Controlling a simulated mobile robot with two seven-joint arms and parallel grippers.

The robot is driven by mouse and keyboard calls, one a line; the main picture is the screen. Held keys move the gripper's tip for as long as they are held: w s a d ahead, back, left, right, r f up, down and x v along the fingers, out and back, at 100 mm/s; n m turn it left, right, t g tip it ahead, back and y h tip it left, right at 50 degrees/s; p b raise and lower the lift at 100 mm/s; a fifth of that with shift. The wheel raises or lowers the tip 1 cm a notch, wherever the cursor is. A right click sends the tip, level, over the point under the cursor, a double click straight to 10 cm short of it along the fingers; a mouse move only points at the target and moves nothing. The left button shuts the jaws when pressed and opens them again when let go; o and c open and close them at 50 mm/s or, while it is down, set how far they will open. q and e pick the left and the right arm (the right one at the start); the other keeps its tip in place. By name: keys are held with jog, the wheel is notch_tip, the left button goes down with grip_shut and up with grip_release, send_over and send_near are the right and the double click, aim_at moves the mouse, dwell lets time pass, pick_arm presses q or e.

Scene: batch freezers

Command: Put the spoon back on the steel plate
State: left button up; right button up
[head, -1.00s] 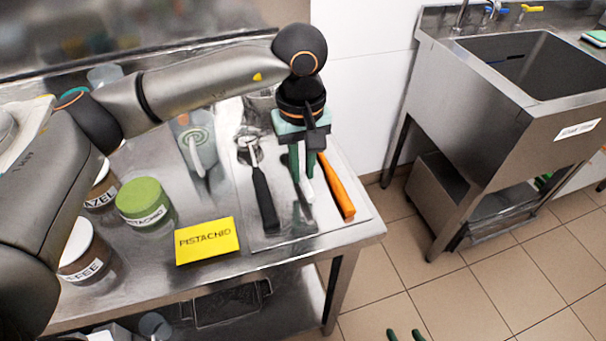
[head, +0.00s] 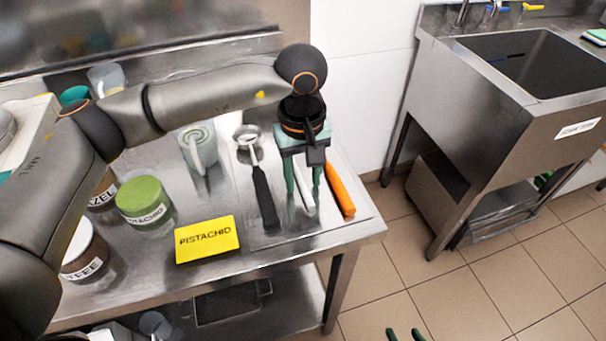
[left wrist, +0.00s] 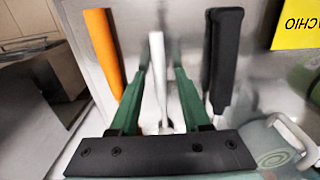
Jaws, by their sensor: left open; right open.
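A slim white-handled utensil, apparently the spoon (head: 304,198), lies on the steel plate (head: 346,224) on the table; its head is hidden behind my gripper. My left gripper (head: 303,190) points down over it, open, with its green fingers on either side of the white handle. In the left wrist view the white handle (left wrist: 157,75) shows between the fingers (left wrist: 162,62), with gaps to both sides. My right gripper (head: 404,335) shows only as two green fingertips at the bottom edge, apart and empty, over the floor.
A black-handled scoop (head: 265,198) lies left of the white handle and an orange-handled tool (head: 338,188) lies right of it, both close. A yellow PISTACHIO card (head: 207,239), labelled tubs (head: 145,203) and a clear jug (head: 199,148) stand further left. A sink (head: 520,130) is at right.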

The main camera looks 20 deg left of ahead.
aim_at(302, 184)
pick_arm(q)
jog(key=shift+r, duration=0.1)
jog(key=shift+r+p, duration=0.25)
jog(key=shift+p, duration=0.1)
notch_tip(302, 184, up, 12)
jog(key=shift+f, duration=0.15)
dwell(1.1)
